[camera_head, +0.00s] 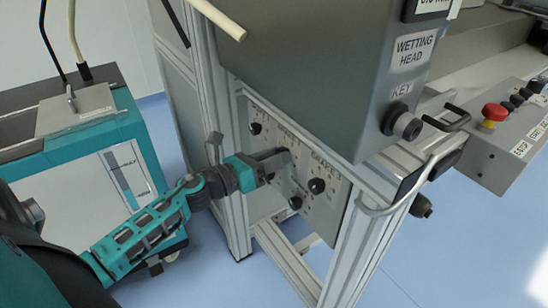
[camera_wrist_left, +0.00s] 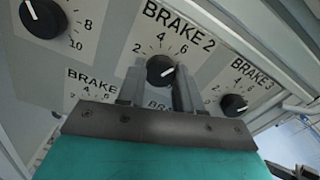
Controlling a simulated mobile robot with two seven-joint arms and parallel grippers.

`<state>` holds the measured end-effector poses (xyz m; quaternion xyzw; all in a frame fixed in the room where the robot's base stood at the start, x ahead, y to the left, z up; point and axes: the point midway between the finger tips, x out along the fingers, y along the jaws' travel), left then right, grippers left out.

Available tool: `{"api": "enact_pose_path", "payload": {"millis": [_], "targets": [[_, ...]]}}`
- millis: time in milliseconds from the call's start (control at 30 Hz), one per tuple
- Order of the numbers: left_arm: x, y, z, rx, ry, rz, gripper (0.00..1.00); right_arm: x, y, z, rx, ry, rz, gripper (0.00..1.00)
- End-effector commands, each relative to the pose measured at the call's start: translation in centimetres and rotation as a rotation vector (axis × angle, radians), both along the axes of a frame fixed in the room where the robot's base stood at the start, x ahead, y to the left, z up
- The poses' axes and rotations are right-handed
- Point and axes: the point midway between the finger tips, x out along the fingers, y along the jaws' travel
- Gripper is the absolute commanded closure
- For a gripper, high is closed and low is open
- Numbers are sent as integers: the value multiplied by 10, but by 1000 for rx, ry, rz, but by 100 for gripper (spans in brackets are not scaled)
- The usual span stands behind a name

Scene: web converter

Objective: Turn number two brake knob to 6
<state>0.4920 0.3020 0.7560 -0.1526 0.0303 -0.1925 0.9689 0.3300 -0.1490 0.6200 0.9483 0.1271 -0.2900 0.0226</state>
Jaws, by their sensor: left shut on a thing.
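The number two brake knob (camera_wrist_left: 160,69) is round and black with a white mark, on a light plate lettered BRAKE 2. Its mark points to the right and slightly up, toward the 6 side of the scale; the exact reading is hard to tell. My left gripper (camera_wrist_left: 159,80) has one grey finger on each side of this knob and is shut on it. In the head view my left gripper (camera_head: 283,160) reaches the knob panel (camera_head: 325,214) from the left, and the fingers hide the knob. My right gripper is not in view.
The BRAKE 3 knob (camera_wrist_left: 234,104) is close by at right; a larger knob (camera_wrist_left: 43,17) is at upper left. The WETTING HEAD box (camera_head: 310,65) overhangs the panel. A metal handle rail (camera_head: 410,190) is at right, and a teal cabinet (camera_head: 85,165) is at left.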

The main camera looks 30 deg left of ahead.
Motion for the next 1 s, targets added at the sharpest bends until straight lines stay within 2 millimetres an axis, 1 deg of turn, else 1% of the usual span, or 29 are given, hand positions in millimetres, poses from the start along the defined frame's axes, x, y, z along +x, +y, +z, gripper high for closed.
{"api": "enact_pose_path", "payload": {"millis": [133,167,400,633,767,867,1000], "targets": [[0,0,-1,0,2,-1,96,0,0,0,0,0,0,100],[0,0,-1,0,2,-1,62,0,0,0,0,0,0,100],[0,0,-1,-1,2,0,40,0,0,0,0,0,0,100],[0,0,0,-1,2,0,40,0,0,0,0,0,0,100],[-7,3,-1,-2,2,0,40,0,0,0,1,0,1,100],[-18,8,-2,-3,4,1,40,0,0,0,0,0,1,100],[-43,17,-2,-3,5,2,40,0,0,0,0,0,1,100]]}}
